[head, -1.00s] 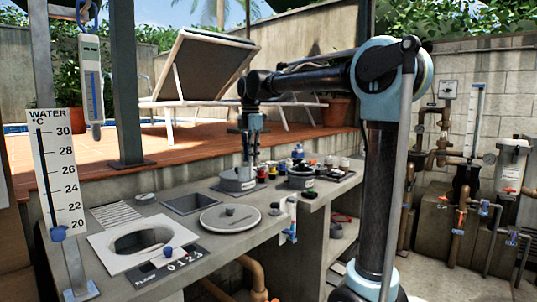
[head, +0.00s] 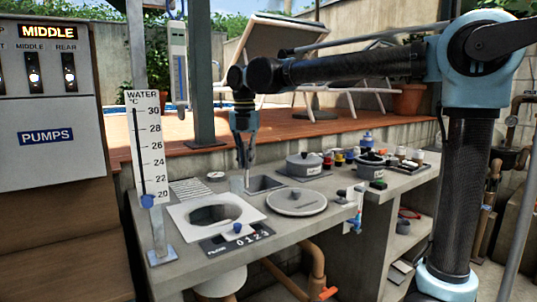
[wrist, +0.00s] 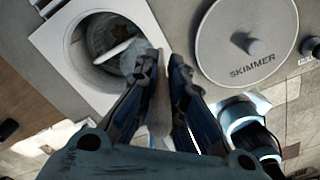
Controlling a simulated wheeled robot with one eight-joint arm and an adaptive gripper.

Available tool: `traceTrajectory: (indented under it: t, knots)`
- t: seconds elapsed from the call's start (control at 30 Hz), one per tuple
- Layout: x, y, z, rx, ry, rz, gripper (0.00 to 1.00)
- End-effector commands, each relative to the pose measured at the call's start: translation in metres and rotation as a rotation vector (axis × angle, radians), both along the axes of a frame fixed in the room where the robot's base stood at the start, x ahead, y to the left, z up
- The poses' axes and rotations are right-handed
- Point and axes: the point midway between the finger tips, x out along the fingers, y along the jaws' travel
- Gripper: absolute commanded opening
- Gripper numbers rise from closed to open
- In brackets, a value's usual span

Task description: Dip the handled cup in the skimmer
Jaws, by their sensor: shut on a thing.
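The handled cup (head: 237,184) is a small grey shape just below my gripper (head: 245,164) in the head view, in front of the counter's square recess. My gripper (wrist: 160,75) is shut on a narrow grey piece between its fingers in the wrist view; I take it as part of the cup. The skimmer opening (head: 210,214) is a round hole in a white square plate, left of and nearer than the gripper. It also shows in the wrist view (wrist: 80,45), left of the fingertips, with pale items inside. The round lid (wrist: 225,62) marked SKIMMER lies beside it.
A square recess (head: 265,184) lies behind the lid (head: 297,203). A lidded grey pot (head: 304,167) and several small bottles stand farther right. A water-temperature scale (head: 147,150) stands at the counter's left end, beside a pump panel (head: 48,100).

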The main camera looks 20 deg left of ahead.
Motion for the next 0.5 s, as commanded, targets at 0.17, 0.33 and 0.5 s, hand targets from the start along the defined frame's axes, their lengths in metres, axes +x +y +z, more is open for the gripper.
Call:
traceTrajectory:
  t: [0.17, 0.33, 0.5]
  knots:
    - [-0.044, 0.019, -0.005, 0.000, 0.000, 0.146, 0.00]
    - [-0.068, 0.028, -0.007, 0.000, 0.000, 0.227, 0.00]
    - [-0.075, 0.031, -0.009, 0.000, 0.000, 0.255, 0.00]
